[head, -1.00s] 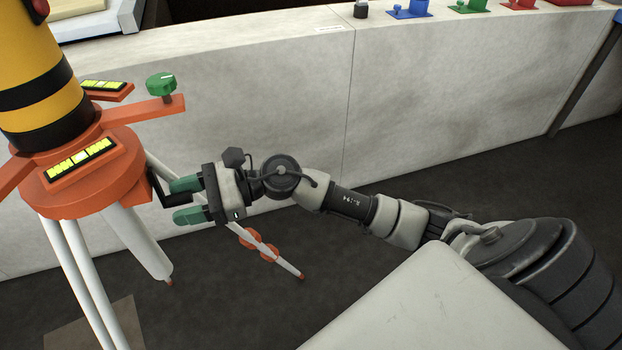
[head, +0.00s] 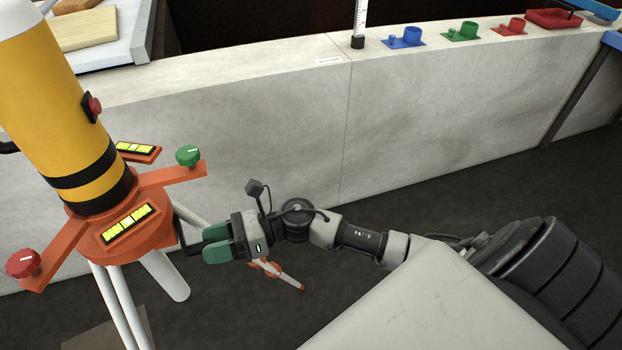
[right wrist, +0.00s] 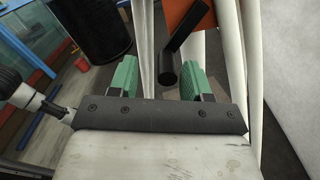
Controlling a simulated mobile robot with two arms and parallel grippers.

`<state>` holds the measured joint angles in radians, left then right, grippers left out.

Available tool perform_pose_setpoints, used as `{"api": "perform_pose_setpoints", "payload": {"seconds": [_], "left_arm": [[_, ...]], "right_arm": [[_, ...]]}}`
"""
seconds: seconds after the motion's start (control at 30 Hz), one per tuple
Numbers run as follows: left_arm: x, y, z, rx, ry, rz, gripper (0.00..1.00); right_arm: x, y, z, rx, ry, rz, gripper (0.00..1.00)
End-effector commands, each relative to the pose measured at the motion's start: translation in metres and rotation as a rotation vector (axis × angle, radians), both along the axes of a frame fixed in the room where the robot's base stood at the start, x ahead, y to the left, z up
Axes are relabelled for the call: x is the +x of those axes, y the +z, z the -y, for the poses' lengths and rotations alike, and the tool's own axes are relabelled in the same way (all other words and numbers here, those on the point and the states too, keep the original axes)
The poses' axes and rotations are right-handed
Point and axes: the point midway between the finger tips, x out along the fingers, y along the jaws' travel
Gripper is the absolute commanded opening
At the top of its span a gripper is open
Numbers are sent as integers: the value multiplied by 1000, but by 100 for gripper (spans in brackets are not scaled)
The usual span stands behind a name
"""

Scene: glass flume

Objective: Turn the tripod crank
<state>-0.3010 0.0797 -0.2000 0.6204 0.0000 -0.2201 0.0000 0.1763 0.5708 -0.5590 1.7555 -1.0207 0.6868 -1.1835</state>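The tripod has an orange head (head: 135,232) at the left of the head view, with a yellow cylinder (head: 75,140) on top. Its black crank (head: 184,243) hangs from the head's right side. My right gripper (head: 206,243) is at the crank, its green fingers pointing at the tripod. In the right wrist view, the crank handle (right wrist: 167,72) shows between the two spread fingers (right wrist: 160,70), with gaps on both sides. The gripper is open and holds nothing. I cannot tell exactly how deep the handle sits between the fingers. My left gripper is out of view.
White tripod legs (head: 165,276) stand below and behind the gripper. Green (head: 188,155) and red (head: 23,263) knobs sit on the tripod's orange arms. A pale wall (head: 260,120) runs behind, with coloured fittings on its ledge. Dark floor lies open at right.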

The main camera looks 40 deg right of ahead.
Motion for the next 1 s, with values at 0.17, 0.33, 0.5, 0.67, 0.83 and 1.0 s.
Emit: {"api": "perform_pose_setpoints", "payload": {"seconds": [0.17,0.33,0.5,0.67,0.83,1.0], "left_arm": [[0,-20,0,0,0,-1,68],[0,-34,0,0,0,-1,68],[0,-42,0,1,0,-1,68],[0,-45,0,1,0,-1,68],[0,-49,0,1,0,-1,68],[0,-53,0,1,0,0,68]], "right_arm": [[-11,-7,32,-4,1,2,48],[-21,-7,64,-5,0,1,48],[-21,-14,87,32,-40,-56,48],[-4,-37,99,111,-144,-195,48],[9,-66,112,193,-247,-336,48],[19,-95,124,273,-343,-468,48]]}}
